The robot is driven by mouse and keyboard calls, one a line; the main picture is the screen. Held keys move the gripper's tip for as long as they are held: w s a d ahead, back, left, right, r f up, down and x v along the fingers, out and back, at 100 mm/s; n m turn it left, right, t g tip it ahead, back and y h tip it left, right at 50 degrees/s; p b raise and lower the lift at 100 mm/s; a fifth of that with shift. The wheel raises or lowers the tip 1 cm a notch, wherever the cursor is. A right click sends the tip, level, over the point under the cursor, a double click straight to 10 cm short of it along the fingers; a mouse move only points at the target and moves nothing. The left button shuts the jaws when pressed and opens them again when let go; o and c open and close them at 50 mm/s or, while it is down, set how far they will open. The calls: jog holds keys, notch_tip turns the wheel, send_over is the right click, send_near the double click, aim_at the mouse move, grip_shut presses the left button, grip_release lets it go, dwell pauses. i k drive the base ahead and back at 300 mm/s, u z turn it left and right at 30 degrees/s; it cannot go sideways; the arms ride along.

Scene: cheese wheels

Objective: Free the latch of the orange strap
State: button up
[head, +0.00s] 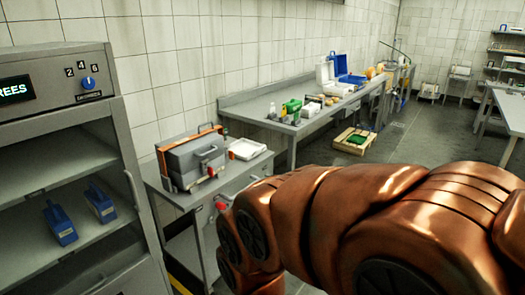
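A grey case (186,163) stands upright on the small metal table in front of the wall. A dark handle sits on the case's front. A small red and metal part (213,172) shows low at the front right of the case; I cannot tell whether it is the latch or how it is set. My copper-coloured arm fills the lower right and bends down near the table's front. My gripper is out of view.
A white tray (247,149) lies right of the case. An open cabinet (28,158) with two blue items (60,223) stands at left. A long metal bench (262,103) holds several items along the wall. A wooden crate (345,146) sits on the floor.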

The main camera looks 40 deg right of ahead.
aim_at(231, 154)
jog(key=z, duration=1)
jog(key=i, duration=1.1)
jog(key=u, duration=0.35)
